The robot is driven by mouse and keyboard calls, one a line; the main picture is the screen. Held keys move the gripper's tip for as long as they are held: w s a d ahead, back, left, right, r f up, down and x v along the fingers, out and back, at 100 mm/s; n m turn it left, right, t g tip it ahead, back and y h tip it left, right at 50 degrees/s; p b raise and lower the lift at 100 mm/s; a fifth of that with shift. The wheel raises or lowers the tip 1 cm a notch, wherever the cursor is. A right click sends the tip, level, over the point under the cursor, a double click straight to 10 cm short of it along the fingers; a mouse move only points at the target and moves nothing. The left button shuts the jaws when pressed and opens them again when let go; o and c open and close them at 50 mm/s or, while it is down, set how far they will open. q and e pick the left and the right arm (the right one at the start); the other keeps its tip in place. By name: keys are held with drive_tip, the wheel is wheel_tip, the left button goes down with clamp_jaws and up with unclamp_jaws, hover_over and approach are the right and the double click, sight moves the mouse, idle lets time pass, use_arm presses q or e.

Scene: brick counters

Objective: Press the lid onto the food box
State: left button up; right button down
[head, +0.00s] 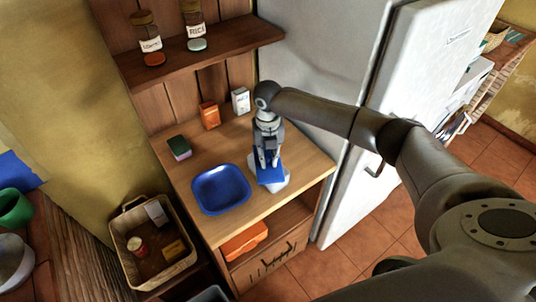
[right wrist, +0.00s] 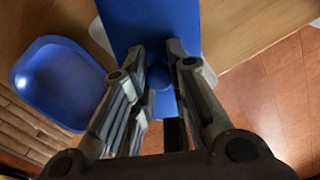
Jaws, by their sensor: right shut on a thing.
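My right gripper (head: 267,160) points down over the right part of the wooden counter. It is shut on the blue lid (head: 271,175); in the right wrist view the fingers close around a round knob on the lid (right wrist: 150,22). The pale food box (head: 281,186) is under the lid, mostly hidden by it. In the right wrist view pale rounded edges of the box (right wrist: 98,34) stick out on both sides of the lid, so the lid looks turned relative to the box. I cannot tell whether lid and box touch. My left gripper is not in view.
A blue square dish (head: 221,189) sits on the counter left of the box. A sponge (head: 179,148), an orange carton (head: 209,115) and a white carton (head: 240,101) stand towards the back. The refrigerator (head: 331,58) is to the right, the basket (head: 128,267) at lower left.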

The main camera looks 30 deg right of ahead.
idle(0.8)
drive_tip(key=c, duration=0.8)
unclamp_jaws()
drive_tip(key=shift+r+p, duration=0.1)
drive_tip(key=shift+p, duration=0.25)
wheel_tip(320, 180, up, 4)
drive_tip(key=p, duration=0.4)
drive_tip(key=shift+r, duration=0.25)
drive_tip(key=shift+r+p, duration=1.2)
drive_tip(key=shift+p, duration=0.15)
